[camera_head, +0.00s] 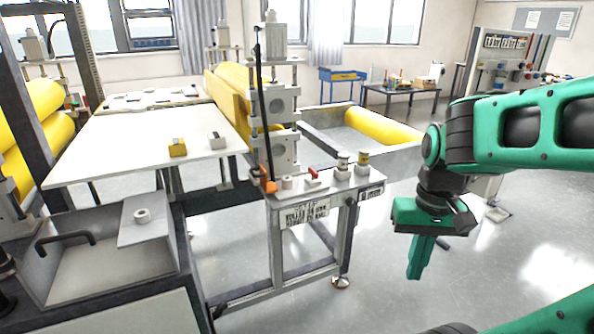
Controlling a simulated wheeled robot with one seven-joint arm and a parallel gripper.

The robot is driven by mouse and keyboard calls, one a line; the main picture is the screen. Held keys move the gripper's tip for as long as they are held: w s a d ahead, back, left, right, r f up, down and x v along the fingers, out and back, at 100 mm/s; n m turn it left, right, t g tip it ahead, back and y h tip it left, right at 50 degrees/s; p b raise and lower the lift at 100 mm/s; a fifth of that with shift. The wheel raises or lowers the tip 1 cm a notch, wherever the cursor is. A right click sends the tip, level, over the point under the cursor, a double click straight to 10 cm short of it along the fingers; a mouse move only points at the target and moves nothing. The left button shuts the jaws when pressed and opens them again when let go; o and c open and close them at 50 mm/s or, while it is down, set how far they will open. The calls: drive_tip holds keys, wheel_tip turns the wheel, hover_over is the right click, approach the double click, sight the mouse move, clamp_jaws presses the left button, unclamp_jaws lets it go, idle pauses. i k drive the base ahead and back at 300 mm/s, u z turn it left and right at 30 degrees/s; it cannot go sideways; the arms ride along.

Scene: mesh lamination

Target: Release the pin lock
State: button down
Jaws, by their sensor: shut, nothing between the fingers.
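My gripper (415,272) hangs from the green arm at the right, pointing down. Its fingers are shut with nothing between them. It is in front and to the right of the machine's metal side frame (283,258), apart from it. I cannot tell for sure which part is the pin lock. A small red handle (312,172) stands on the frame's top ledge. An orange piece (267,185) sits at the foot of the upright roller stand (280,103). Two small cylinders, one with a yellow band (362,163) and one greyish (343,165), stand at the ledge's right end.
A white table (110,140) with a yellow block (177,147) and a grey block (216,140) lies left of the stand. Yellow rollers (228,85) are behind it. A tray with a black handle (65,240) is at lower left.

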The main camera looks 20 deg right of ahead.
sight(314, 174)
drive_tip(key=i, duration=0.85)
drive_tip(key=z, duration=0.05)
